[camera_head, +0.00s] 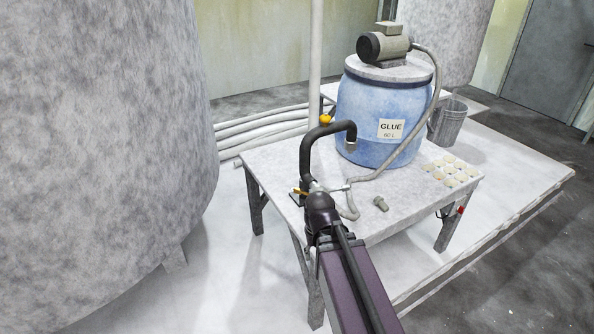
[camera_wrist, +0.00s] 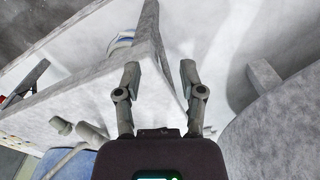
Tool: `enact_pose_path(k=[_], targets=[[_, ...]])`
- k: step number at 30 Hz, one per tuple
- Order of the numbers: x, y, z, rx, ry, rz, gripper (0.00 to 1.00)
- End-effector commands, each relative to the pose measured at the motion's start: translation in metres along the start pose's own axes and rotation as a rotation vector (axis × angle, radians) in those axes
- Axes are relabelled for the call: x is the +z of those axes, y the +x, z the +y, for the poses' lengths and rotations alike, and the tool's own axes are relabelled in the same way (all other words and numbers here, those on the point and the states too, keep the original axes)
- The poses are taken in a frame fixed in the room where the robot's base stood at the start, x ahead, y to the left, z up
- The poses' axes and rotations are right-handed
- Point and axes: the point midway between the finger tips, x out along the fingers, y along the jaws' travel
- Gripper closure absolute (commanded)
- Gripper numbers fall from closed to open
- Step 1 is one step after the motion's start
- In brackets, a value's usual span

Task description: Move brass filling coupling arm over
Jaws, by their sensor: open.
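A small brass-coloured fitting (camera_head: 300,191) shows at the left edge of the glue table in the head view, beside the lower end of a dark curved pipe (camera_head: 305,152). The brass fitting is not clear in that view. My gripper's fingers are not clear in the head view.
The drum stands on the white table (camera_head: 270,158) with a motor (camera_head: 384,43) on its lid. A grey hose (camera_head: 400,158), a small grey fitting (camera_head: 381,203) and several pale discs (camera_head: 452,172) lie near it. A large mottled tank (camera_head: 100,150) fills the left.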

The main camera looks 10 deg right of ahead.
Motion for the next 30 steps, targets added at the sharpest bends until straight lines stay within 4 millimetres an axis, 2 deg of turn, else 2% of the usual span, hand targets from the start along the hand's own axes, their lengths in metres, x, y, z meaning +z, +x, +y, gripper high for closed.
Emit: enact_pose_path(k=[8,30], targets=[[-0.042,-0.015,-0.003,0.0,0.268,0.0,0.49],[-0.197,-0.063,-0.011,-0.001,1.434,0.0,0.49]])
